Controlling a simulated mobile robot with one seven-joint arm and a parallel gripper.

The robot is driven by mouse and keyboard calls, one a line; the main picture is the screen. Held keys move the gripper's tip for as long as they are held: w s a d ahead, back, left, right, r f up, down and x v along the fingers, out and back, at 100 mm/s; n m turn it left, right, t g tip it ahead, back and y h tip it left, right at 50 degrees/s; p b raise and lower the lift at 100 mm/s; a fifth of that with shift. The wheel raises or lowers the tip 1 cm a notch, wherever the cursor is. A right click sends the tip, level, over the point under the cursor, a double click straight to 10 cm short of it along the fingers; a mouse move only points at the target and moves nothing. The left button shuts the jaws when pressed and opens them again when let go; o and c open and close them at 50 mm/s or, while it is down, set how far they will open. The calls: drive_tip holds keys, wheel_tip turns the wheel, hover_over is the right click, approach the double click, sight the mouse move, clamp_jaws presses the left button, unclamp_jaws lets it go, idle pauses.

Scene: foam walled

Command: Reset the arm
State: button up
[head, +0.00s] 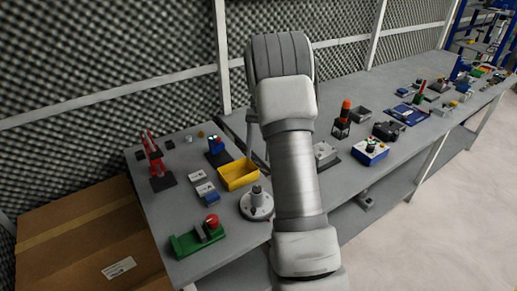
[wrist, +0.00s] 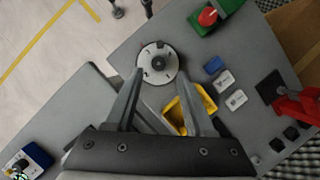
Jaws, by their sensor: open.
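My arm (head: 296,170) rises through the middle of the head view and hides part of the bench behind it. My gripper is not visible in the head view. In the wrist view my gripper (wrist: 159,74) is open, its two dark fingers spread with nothing held between them. Beyond the fingertips a round grey flanged disc (wrist: 157,62) sits on the bench, and the yellow bin (wrist: 204,97) is partly hidden behind the right finger. The disc (head: 257,205) and bin (head: 238,173) also show left of my arm in the head view.
The grey bench holds a green fixture with a red top (head: 200,236), a red clamp (head: 155,158), a blue box (head: 369,152) and several small parts. A cardboard box (head: 95,240) stands at lower left. A foam wall runs behind. Open floor (head: 460,215) lies right.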

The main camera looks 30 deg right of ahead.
drive_tip(key=shift+r, duration=0.15)
idle(0.4)
drive_tip(key=s+a+r+n+t+h, duration=0.1)
drive_tip(key=s+a+r+n+t, duration=0.1)
drive_tip(key=s+a+r, duration=0.35)
drive_tip(key=s+a+r+n+t+h, duration=0.1)
drive_tip(key=s+a+r+n+t, duration=0.15)
drive_tip(key=a+r, duration=0.5)
drive_tip(key=s+a+r+n+t, duration=0.1)
drive_tip(key=s+a+n+t, duration=0.1)
drive_tip(key=s, duration=0.5)
drive_tip(key=s+a+r+n+t+h, duration=0.1)
drive_tip(key=s+a, duration=0.3)
drive_tip(key=s, duration=0.4)
drive_tip(key=shift+s+a+n+t, duration=0.2)
drive_tip(key=shift+a+n+t, duration=0.2)
drive_tip(key=shift+n+t, duration=0.2)
drive_tip(key=shift+w, duration=0.1)
